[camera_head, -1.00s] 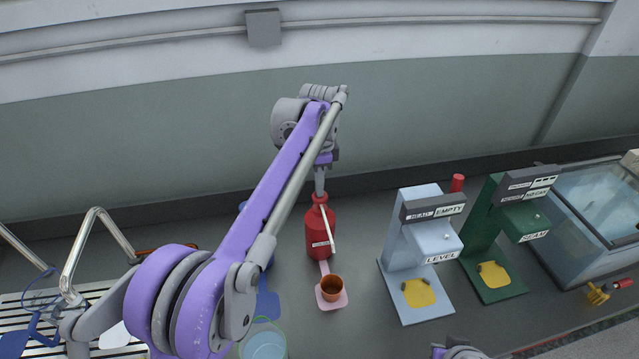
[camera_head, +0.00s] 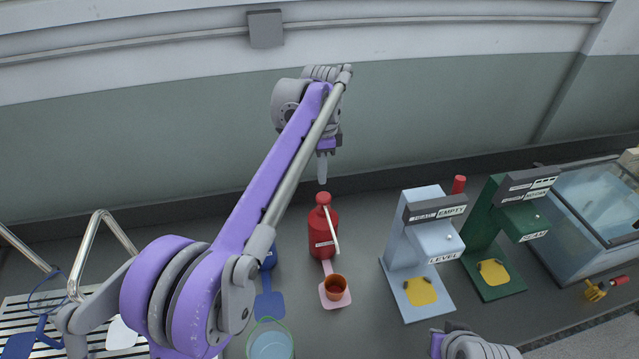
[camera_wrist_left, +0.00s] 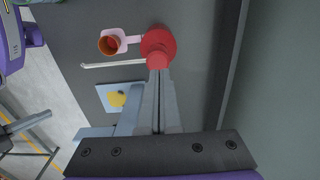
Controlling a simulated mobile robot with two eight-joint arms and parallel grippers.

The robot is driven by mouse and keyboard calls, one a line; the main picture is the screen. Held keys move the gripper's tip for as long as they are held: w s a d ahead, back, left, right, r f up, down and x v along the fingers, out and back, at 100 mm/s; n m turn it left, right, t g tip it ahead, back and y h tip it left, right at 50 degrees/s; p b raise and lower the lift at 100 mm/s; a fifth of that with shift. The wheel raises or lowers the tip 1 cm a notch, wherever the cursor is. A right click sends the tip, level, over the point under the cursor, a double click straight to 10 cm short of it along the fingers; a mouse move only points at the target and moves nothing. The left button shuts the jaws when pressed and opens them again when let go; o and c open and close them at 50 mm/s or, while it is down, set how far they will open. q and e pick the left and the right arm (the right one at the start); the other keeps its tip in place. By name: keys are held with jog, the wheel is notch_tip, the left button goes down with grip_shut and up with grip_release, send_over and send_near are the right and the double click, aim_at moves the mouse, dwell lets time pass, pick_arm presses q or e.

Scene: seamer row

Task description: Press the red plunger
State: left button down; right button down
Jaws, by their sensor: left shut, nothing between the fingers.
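The red plunger (camera_head: 323,198) is the round cap on top of a red bottle (camera_head: 321,240) standing upright on the bench. A pale spout tube runs down from its top. An orange-brown cup (camera_head: 335,286) sits on a pink pad (camera_head: 326,301) in front of the bottle. My left gripper (camera_head: 322,182) is shut and empty, pointing down just above the plunger, with a small gap showing in the head view. In the left wrist view the plunger (camera_wrist_left: 157,60) lies right at the fingertips. My right gripper is not in view; only part of that arm shows at the bottom.
To the right stand a light-blue LEVEL machine (camera_head: 409,265) and a green SEAM machine (camera_head: 489,240), then a glass-topped case (camera_head: 590,220). A blue dispenser with a blue pad (camera_head: 269,306) is at the left, near a striped rack (camera_head: 20,312). The wall is close behind.

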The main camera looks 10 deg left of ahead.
pick_arm(q)
notch_tip(320, 180, up, 7)
jog(key=shift+s+d+p, duration=0.15)
jog(key=shift+d+p, duration=0.05)
jog(key=shift+p, duration=0.2)
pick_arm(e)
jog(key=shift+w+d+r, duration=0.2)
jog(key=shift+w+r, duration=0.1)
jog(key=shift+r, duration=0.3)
pick_arm(q)
jog(key=shift+s+r, duration=0.1)
jog(key=shift+r, duration=0.05)
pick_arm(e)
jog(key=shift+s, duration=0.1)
pick_arm(q)
jog(key=shift+w+r+b, duration=0.2)
jog(key=shift+r+b, duration=0.55)
jog(key=shift+r, duration=0.3)
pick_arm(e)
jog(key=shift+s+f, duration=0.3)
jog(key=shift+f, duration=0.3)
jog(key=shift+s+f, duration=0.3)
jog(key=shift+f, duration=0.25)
